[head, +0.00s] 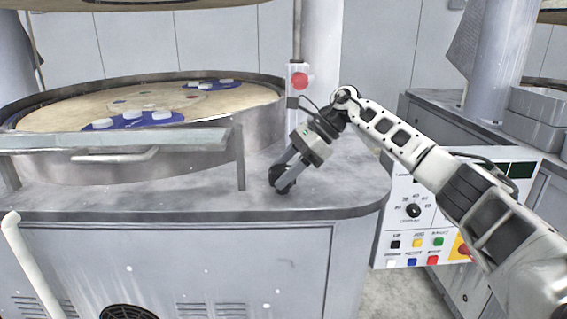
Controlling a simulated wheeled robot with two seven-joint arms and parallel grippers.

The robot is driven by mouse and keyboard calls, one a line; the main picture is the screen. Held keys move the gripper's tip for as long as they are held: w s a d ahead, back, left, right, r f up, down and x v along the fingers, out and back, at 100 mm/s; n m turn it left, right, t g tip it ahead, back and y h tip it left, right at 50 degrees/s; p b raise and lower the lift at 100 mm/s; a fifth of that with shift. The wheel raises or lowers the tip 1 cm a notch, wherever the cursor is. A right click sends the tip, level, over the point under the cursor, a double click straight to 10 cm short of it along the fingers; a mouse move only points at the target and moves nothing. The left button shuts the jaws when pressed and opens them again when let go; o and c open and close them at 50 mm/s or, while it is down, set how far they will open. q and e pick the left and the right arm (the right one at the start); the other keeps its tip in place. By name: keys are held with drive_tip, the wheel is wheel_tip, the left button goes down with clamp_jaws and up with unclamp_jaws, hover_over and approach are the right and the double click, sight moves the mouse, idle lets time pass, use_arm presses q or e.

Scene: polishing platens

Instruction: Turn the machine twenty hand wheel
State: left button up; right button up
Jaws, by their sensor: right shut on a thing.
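My right gripper (283,177) reaches in from the right and points down and to the left over the grey machine top. It is shut on a small dark round part at the machine's front ledge, which looks like the hand wheel (280,187). The fingers hide much of it, so its full shape and turn angle cannot be told. My left gripper is not in view.
A round platen basin (262,108) with blue carriers stands left, behind a front guard with a handle (115,156). A red button box (299,80) hangs on a post behind the gripper. A control panel (402,225) with coloured buttons stands right, below my forearm.

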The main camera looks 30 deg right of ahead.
idle(0.3)
drive_tip(key=o, duration=1)
drive_tip(key=shift+c, duration=0.2)
drive_tip(key=shift+d, duration=0.1)
drive_tip(key=p+v, duration=0.1)
drive_tip(key=v, duration=1.4)
drive_tip(key=shift+d+r, duration=0.25)
drive_tip(key=shift+r, duration=0.05)
